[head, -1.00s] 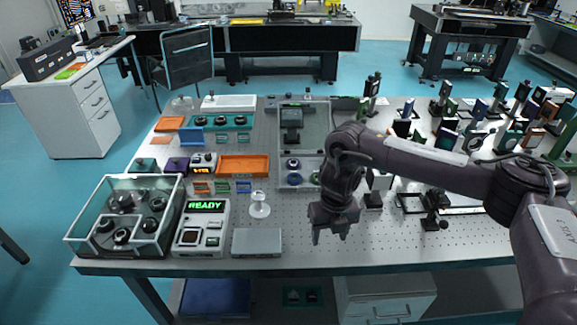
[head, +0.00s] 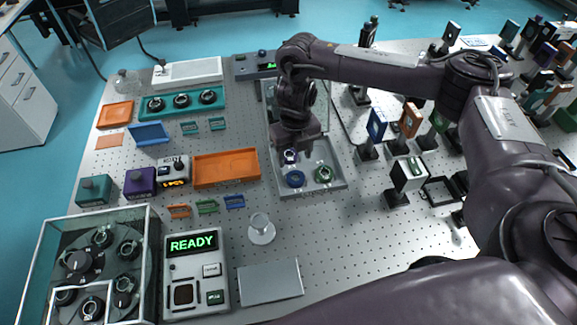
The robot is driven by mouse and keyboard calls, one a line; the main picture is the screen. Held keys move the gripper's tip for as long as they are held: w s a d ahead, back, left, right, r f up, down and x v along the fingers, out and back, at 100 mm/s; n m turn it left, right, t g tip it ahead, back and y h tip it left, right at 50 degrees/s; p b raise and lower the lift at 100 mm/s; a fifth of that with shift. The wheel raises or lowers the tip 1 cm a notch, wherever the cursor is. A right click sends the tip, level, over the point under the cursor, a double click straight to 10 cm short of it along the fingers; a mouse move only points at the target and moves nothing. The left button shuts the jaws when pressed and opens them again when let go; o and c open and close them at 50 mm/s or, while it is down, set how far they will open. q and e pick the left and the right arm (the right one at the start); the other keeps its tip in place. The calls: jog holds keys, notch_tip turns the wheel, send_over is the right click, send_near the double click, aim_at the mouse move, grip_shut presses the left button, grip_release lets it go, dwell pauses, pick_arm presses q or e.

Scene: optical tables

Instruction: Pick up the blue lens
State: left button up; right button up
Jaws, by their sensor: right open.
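A blue ring-shaped lens (head: 295,179) lies in the front part of a grey tray (head: 335,187) in the middle of the table. A green ring-shaped lens (head: 323,174) lies to its right, and a small dark round piece (head: 290,156) lies behind it. My right gripper (head: 296,152) points down over the tray, just behind the blue lens in the picture. Its jaws are open and it does not hold the blue lens. The gripper and arm hide part of the tray's back section. My left gripper is not in view.
Left of the tray are an orange tray (head: 226,170) and small coloured holders. A glass piece (head: 261,230), a READY device (head: 196,270) and a flat grey plate (head: 270,282) stand in front. Post-mounted optics (head: 397,199) crowd the right side.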

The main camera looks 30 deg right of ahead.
aim_at(296, 176)
jog(key=shift+s+f, duration=0.2)
jog(key=shift+f, duration=0.9)
jog(key=shift+s+f, duration=0.1)
jog(key=shift+f, duration=0.2)
jog(key=f, duration=0.2)
jog(key=f+b, duration=0.1)
jog(key=f, duration=0.1)
jog(key=shift+s+f, duration=0.2)
jog(key=shift+f, duration=0.1)
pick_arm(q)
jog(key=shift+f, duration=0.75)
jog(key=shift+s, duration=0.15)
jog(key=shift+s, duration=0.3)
pick_arm(e)
jog(key=c, duration=0.7)
